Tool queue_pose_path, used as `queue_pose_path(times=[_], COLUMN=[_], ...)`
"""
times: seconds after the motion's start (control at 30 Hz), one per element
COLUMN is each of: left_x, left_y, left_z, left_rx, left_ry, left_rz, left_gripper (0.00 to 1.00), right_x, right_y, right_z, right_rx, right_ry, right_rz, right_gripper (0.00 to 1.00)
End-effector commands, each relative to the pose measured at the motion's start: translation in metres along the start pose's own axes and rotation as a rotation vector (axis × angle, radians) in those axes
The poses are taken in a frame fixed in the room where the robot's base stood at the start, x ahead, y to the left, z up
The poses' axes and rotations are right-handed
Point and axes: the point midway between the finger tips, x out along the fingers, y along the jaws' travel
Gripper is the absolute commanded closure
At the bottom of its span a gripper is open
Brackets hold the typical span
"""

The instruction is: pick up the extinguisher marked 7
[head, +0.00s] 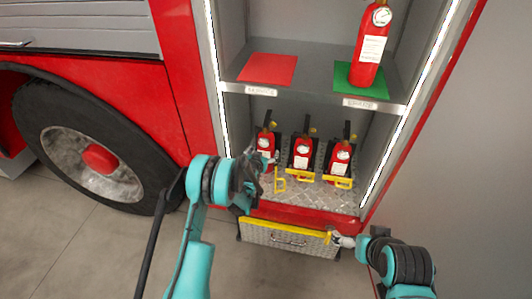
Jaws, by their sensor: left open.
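Three small red extinguishers stand in a row on the lower shelf: a left one (265,143), a middle one (302,152) and a right one (340,158). Each has a white label and dark bracket parts behind it. A larger red extinguisher (371,46) with a gauge stands on the upper shelf. The label markings are too small for me to read, so I cannot tell which is 7. My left gripper (256,168) is open, in front of the left small extinguisher and partly overlapping it in view. My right gripper (345,241) is at the right end of the fold-down step; its jaws are unclear.
The upper shelf has a red pad (268,68), bare, and a green pad (345,75) under the large extinguisher. Yellow latches (338,182) sit before the small extinguishers. A yellow-edged step (290,241) juts out below. Compartment side walls bound both sides.

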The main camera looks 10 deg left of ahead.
Motion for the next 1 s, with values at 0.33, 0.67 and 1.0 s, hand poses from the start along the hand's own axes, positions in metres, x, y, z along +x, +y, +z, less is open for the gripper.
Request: queue_pose_path(times=[0.33,0.67,1.0], left_x=[0.047,0.048,0.047], left_y=[0.003,0.003,0.003], left_z=[0.004,0.002,-0.001], left_rx=[0.001,0.001,0.001], left_ry=[0.000,0.000,0.004], left_rz=[0.000,0.000,0.000], left_gripper=[0.09,0.30,0.95], right_x=[0.020,0.019,0.019], right_y=[0.000,0.000,0.000], right_z=[0.014,0.014,0.014], right_rx=[0.000,0.000,0.000], right_ry=[0.000,0.000,0.000], right_rz=[0.000,0.000,0.000], right_gripper=[0.00,0.00,0.00])
